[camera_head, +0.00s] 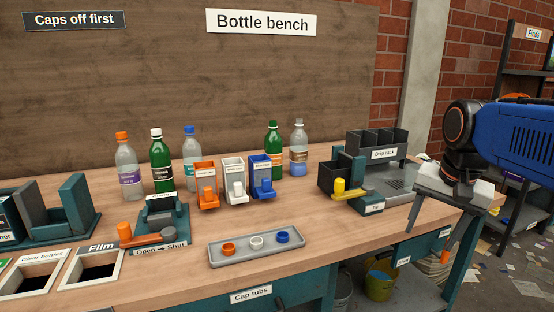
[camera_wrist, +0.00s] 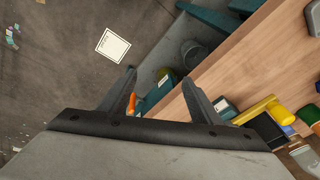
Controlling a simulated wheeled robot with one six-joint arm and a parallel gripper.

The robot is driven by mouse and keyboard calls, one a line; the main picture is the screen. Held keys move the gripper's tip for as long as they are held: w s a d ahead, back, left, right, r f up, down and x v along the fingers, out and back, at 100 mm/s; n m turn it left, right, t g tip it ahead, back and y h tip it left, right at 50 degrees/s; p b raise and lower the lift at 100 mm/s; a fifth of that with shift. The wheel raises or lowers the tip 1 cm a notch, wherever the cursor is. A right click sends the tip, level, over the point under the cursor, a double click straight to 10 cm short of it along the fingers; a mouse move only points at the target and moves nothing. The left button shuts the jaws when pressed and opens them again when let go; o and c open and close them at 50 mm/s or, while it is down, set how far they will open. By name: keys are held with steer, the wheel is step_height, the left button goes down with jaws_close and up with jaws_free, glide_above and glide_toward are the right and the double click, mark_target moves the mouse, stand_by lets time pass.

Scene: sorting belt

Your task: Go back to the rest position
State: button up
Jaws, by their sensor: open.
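My gripper (camera_head: 438,220) is at the right of the head view, pointing down beside the right end of the wooden bench (camera_head: 330,218). Its two fingers are spread apart with nothing between them. In the wrist view the open gripper (camera_wrist: 160,92) shows above the bench edge and the floor. The blue arm link behind it is mine. No object is held.
Several bottles line the back. A grey tray (camera_head: 255,255) holds three caps. Shelves (camera_head: 510,90) stand right; a yellow bucket (camera_head: 380,285) is below the bench.

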steer(key=s+a+f+n+t, duration=0.1)
steer(key=s+a+f+n, duration=0.1)
steer(key=s+f, duration=0.3)
steer(key=s+a+f+n, duration=0.2)
steer(key=s+f+n, duration=0.3)
steer(key=s+f, duration=0.1)
steer(key=shift+s+a+f+t, duration=0.25)
steer(key=shift+f+t, duration=0.15)
steer(key=shift+f, duration=0.3)
steer(key=shift+s+f+n, duration=0.25)
steer(key=shift+f+n, duration=0.15)
steer(key=shift+c, duration=0.2)
